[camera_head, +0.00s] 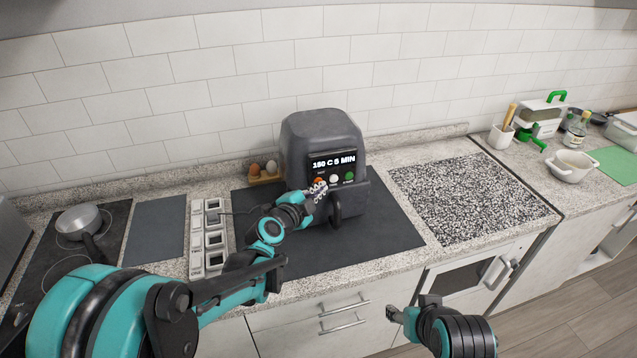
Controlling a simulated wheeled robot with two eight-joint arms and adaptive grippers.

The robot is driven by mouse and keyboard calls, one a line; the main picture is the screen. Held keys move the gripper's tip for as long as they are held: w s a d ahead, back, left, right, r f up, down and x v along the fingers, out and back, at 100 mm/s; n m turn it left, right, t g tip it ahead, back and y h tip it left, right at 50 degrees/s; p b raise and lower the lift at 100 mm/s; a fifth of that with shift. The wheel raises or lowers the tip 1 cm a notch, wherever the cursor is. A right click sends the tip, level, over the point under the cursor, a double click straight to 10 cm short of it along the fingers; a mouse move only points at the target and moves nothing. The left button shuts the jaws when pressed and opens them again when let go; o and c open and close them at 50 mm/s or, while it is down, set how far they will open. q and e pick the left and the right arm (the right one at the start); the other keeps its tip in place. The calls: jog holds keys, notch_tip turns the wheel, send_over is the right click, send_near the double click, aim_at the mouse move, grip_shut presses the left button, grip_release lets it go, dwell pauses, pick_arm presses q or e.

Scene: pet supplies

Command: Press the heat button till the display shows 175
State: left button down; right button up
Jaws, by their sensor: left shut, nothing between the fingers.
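A dark grey air fryer (322,132) stands on a dark mat on the counter. Below the display are an orange-red button (319,181), a white button (334,180) and a green button (349,176). My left gripper (317,190) is shut and empty, with its tips at the orange-red button; I cannot tell whether they touch it. The gripper partly hides that button. My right gripper (397,314) is low at the front, away from the fryer; its fingers are too small to read.
The dark mat (390,235) has free room right of the fryer. Eggs in a holder (263,172) stand left of it. A white pot (572,166) is at right.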

pick_arm(q)
jog(key=shift+w+a, duration=0.15)
jog(key=shift+w, duration=0.2)
dwell(0.3)
dwell(0.4)
jog(key=shift+s+d, duration=0.3)
jog(key=shift+s, duration=0.5)
jog(key=s, duration=0.1)
jog(key=s+d, duration=0.1)
jog(key=s, duration=0.2)
jog(key=shift+s+d, duration=0.25)
jog(key=shift+s, duration=0.15)
dwell(0.4)
